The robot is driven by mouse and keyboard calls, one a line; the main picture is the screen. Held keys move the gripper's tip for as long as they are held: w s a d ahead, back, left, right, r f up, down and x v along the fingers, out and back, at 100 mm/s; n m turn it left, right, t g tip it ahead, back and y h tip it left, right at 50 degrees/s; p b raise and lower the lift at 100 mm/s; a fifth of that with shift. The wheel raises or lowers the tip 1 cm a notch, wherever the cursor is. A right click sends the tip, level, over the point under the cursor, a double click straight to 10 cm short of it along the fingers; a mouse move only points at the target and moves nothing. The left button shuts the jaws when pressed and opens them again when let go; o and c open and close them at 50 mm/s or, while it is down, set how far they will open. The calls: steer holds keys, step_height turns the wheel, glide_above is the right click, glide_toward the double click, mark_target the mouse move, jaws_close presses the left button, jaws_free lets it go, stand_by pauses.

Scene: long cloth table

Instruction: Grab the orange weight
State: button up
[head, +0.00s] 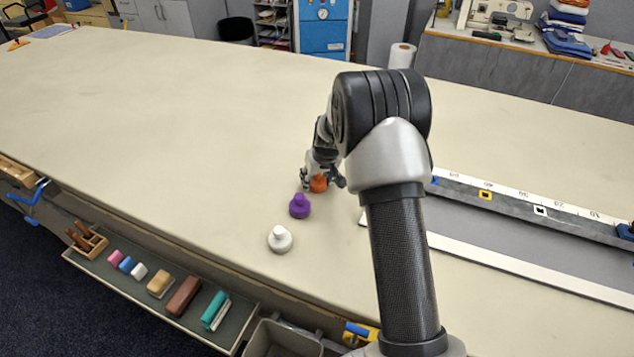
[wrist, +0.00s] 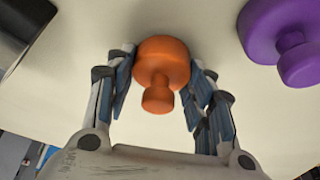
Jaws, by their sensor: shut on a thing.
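The orange weight (head: 319,184) is on the cream cloth table, partly hidden by my gripper (head: 322,180) in the head view. In the wrist view the orange weight (wrist: 162,68) has a wide round body and a narrower knob. My gripper (wrist: 162,85) has a finger on each side of its body and is shut on it. Whether the weight touches the cloth or is slightly above it, I cannot tell.
A purple weight (head: 299,206) stands close by, and it also shows in the wrist view (wrist: 285,38). A white weight (head: 280,239) is nearer the front edge. A long ruler (head: 530,205) lies to the right. The table's left side is clear.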

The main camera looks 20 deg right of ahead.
jaws_close()
steer(key=shift+w, duration=0.1)
steer(key=shift+r, duration=0.15)
